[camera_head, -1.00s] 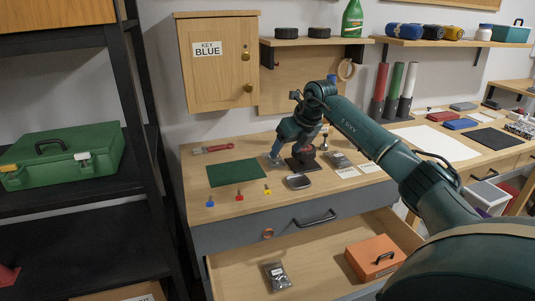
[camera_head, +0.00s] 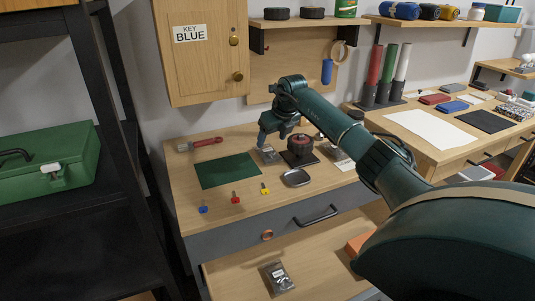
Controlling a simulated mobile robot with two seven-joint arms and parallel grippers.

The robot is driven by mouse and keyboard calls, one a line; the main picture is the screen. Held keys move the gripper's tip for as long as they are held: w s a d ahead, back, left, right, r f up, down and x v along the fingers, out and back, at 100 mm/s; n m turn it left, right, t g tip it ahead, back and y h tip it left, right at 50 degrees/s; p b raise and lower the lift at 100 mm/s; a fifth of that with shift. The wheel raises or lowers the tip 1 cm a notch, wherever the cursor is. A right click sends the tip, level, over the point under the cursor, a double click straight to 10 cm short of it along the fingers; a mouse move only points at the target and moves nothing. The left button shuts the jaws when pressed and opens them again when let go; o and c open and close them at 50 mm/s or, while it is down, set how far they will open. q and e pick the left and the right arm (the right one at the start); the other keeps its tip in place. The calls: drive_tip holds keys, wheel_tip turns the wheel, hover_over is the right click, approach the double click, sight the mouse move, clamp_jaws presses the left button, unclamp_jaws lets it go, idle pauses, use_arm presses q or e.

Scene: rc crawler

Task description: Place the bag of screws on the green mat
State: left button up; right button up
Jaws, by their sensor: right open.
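The flat green mat (camera_head: 228,171) lies on the left part of the wooden worktop. A small grey clear packet (camera_head: 268,155) lies on the worktop just right of the mat's far right corner, off the mat. Another clear bag with dark contents and a white label (camera_head: 279,277) lies in the open drawer; I cannot tell from here which packet holds the screws. My right gripper (camera_head: 272,139) is open, above the packet on the worktop, fingers pointing down and nothing visibly held. My left gripper is out of view.
A dark round device with a red part (camera_head: 301,147) stands close right of the gripper. A small grey tray (camera_head: 296,178) and blue, red and yellow pieces (camera_head: 235,197) lie in front. A red-handled tool (camera_head: 203,142) lies behind the mat. The open drawer (camera_head: 225,276) sits below.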

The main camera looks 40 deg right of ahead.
sight(268, 150)
drive_tip(key=x, duration=0.5)
drive_tip(key=shift+s+a+f, duration=0.1)
drive_tip(key=shift+a+f, duration=0.05)
drive_tip(key=c, duration=0.6)
drive_tip(key=shift+c, duration=0.2)
